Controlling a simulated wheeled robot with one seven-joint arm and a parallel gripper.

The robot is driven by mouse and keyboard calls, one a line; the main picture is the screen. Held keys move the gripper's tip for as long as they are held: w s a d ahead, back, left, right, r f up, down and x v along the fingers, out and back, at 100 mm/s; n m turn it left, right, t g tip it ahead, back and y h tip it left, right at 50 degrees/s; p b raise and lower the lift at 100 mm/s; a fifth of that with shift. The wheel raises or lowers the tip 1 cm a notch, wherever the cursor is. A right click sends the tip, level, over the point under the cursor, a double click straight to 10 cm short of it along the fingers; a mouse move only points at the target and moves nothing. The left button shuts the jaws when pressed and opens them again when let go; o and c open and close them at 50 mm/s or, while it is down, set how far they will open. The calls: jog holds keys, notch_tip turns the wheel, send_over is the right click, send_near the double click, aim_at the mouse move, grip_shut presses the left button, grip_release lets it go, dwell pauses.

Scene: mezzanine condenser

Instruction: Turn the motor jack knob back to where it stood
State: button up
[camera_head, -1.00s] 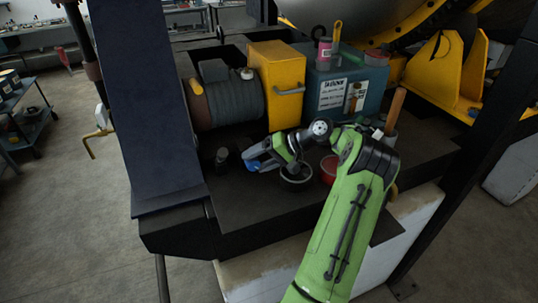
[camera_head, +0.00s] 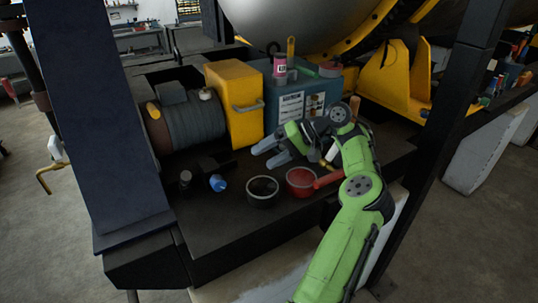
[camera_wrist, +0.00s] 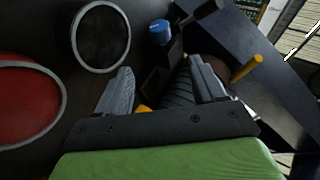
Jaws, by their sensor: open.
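The motor (camera_head: 190,122) is a grey ribbed cylinder at the left of the dark deck in the head view; its ribs also show in the wrist view (camera_wrist: 180,92). A small blue knob (camera_head: 218,183) stands on the deck in front of it, and it also shows at the top of the wrist view (camera_wrist: 160,31). A small black knob (camera_head: 185,178) stands left of the blue one. I cannot tell for sure which is the jack knob. My gripper (camera_head: 268,154) is open and empty, above the deck in front of the teal box, up and right of the blue knob.
A dark round container (camera_head: 262,201) and a red one (camera_head: 301,192) stand right of the blue knob. A yellow box (camera_head: 235,92) and a teal box (camera_head: 313,90) stand behind. A slanted dark beam (camera_head: 84,130) rises at the left.

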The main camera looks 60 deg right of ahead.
jog(key=shift+w, duration=0.1)
jog(key=n+g+h+b, duration=0.25)
jog(key=g+h, duration=0.25)
jog(key=h, duration=0.4)
send_near(217, 178)
jog(key=shift+g, duration=0.3)
jog(key=x, duration=0.3)
jog(key=b+x, duration=0.1)
jog(key=x, duration=0.6)
jog(key=shift+w+d+f, duration=0.1)
jog(key=shift+w, duration=0.3)
jog(key=c, duration=1)
jog(key=shift+c, duration=0.2)
